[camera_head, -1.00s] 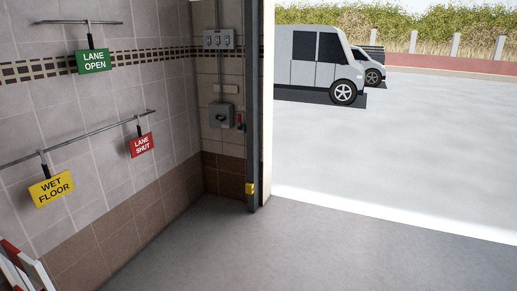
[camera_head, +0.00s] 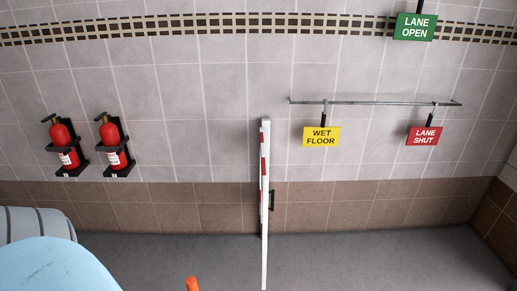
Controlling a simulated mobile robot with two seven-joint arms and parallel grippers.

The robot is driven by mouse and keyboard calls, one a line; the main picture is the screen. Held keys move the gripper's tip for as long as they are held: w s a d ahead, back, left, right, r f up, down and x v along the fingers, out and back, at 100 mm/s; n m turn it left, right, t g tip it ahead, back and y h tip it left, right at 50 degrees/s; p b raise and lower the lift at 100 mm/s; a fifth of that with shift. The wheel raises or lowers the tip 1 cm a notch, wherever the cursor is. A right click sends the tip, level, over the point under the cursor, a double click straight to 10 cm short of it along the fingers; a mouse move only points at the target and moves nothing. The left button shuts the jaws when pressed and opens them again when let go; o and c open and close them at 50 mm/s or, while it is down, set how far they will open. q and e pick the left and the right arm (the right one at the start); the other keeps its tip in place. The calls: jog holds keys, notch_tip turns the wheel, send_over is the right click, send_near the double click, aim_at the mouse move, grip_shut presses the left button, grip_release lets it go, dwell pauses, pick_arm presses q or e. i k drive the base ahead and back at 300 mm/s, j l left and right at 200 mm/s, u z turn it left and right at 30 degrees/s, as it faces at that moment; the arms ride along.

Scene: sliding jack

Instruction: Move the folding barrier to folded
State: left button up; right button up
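The folding barrier (camera_head: 264,205) stands at the middle of the head view, seen nearly edge-on as a narrow upright strip. It is white with red patches. A small dark handle-like part (camera_head: 272,200) shows at its right side. Its lower end runs down to the bottom of the view. How far it is folded I cannot tell from this angle. Neither of my grippers is in view.
Two red fire extinguishers (camera_head: 65,146) hang on the wall at left. A rail (camera_head: 375,102) holds a yellow sign (camera_head: 321,137) and a red sign (camera_head: 424,136). A blue rounded object (camera_head: 55,265) and an orange tip (camera_head: 192,284) are low left. Grey floor (camera_head: 390,262) at right is clear.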

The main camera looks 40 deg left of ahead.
aim_at(264, 208)
jog(key=i+l+u, duration=0.15)
jog(key=u, duration=0.3)
jog(key=i+l+u, duration=0.2)
jog(key=u, duration=0.2)
jog(key=i+l+u, duration=0.2)
jog(key=u, duration=0.25)
jog(key=i+l+u, duration=0.25)
jog(key=l+u, duration=0.2)
jog(key=i+l+u, duration=0.1)
jog(key=l+u, duration=0.15)
jog(key=l, duration=0.2)
jog(key=i+u, duration=0.25)
jog(key=u, duration=0.15)
jog(key=i+u, duration=0.25)
jog(key=u, duration=0.15)
jog(key=i+l+u, duration=0.2)
jog(key=u, duration=0.2)
